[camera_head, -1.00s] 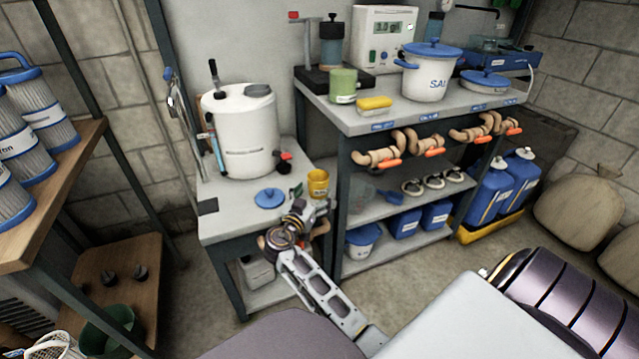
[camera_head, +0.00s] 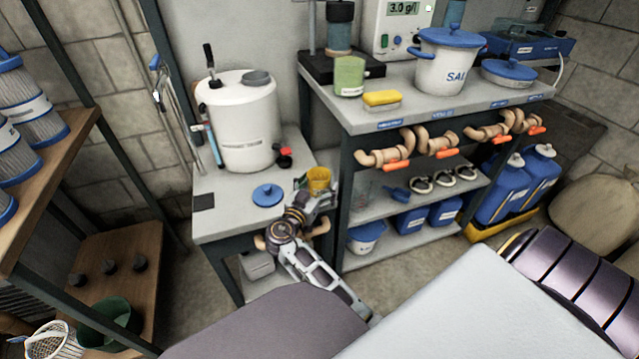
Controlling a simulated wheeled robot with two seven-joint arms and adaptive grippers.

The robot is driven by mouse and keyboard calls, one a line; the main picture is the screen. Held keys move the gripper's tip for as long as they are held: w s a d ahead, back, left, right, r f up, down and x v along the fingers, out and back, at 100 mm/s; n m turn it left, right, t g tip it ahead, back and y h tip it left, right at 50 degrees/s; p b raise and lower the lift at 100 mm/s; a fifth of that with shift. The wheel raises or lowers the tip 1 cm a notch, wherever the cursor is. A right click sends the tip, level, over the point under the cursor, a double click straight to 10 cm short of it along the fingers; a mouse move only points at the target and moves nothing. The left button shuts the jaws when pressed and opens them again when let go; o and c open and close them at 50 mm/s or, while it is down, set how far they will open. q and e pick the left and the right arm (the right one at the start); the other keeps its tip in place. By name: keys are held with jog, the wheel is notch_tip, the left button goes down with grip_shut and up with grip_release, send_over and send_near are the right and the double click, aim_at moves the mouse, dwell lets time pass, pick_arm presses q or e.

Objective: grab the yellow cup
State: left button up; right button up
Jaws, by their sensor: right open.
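The yellow cup (camera_head: 319,178) stands upright on the right end of the low grey table (camera_head: 232,220), close to the shelf unit's post. My right gripper (camera_head: 316,190) is open at the cup, with its fingers on the near side and around the cup's lower part. The fingers hide the lower part of the cup, and I cannot tell whether they touch it. My left gripper does not show.
A blue lid (camera_head: 267,195) lies left of the cup. A white canister (camera_head: 240,120) stands behind it. The grey shelf unit (camera_head: 440,112) with pipe fittings (camera_head: 385,156) rises just right of the cup. A wooden shelf (camera_head: 50,170) is at left.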

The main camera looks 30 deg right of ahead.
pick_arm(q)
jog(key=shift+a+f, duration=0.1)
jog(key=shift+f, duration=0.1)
pick_arm(e)
jog(key=shift+c, duration=0.2)
jog(key=c, duration=1.1)
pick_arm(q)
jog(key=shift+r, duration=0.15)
pick_arm(e)
jog(key=shift+r, duration=0.1)
